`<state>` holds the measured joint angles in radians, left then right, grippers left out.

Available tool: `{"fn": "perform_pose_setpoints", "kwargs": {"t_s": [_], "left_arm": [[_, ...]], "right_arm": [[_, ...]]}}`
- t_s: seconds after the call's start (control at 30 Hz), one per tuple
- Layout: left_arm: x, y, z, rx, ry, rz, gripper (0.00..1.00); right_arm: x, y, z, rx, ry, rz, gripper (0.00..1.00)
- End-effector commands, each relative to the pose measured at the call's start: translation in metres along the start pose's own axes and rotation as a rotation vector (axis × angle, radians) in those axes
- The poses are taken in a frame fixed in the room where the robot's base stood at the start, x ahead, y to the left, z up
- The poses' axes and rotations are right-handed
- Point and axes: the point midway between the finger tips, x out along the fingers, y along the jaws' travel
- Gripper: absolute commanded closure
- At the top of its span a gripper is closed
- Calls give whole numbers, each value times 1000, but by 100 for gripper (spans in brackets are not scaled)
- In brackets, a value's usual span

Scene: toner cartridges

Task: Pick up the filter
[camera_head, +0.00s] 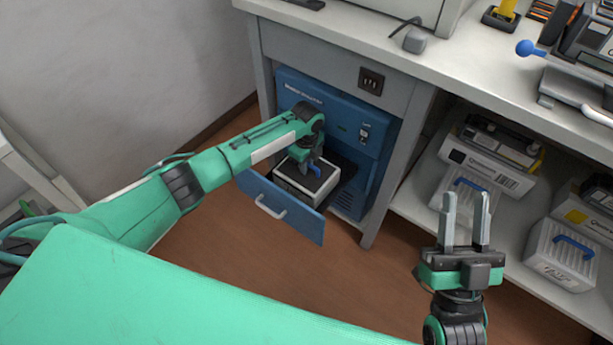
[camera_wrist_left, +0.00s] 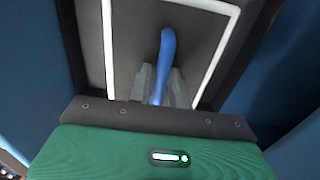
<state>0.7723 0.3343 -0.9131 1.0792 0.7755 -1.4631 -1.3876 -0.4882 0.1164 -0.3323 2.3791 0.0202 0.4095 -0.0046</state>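The filter is a white box with a dark top and a blue handle (camera_head: 298,184). It sits in the pulled-out drawer of the blue cabinet under the worktop. My left gripper (camera_head: 309,166) reaches down onto it from above. In the left wrist view, the blue handle (camera_wrist_left: 167,50) of the filter runs between the grey fingers (camera_wrist_left: 159,85), which are close together against its sides. The gripper looks shut on this handle; the lower fingertips are hard to see. My right gripper (camera_head: 466,208) is open and empty, in front of the shelf.
The blue cabinet (camera_head: 340,128) has its drawer front (camera_head: 272,205) with a pale handle standing out. At the right, a shelf holds another white filter with a blue handle (camera_head: 562,262) and several boxes (camera_head: 490,160). The worktop (camera_head: 440,62) overhangs both. Brown floor lies clear between.

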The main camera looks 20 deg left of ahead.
Motion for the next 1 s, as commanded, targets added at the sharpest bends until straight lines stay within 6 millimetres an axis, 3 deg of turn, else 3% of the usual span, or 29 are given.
{"fn": "perform_pose_setpoints", "kwargs": {"t_s": [0.03, 0.1, 1.0], "left_arm": [[0, 0, 0, 0, 0, 0, 91], [0, 0, 0, 0, 0, 0, 100], [0, 0, 0, -1, -1, 0, 100]], "right_arm": [[0, 0, 0, 0, 0, 0, 64], [0, 0, 0, 0, -1, 0, 64], [0, 0, 0, 1, -2, 0, 64]]}}
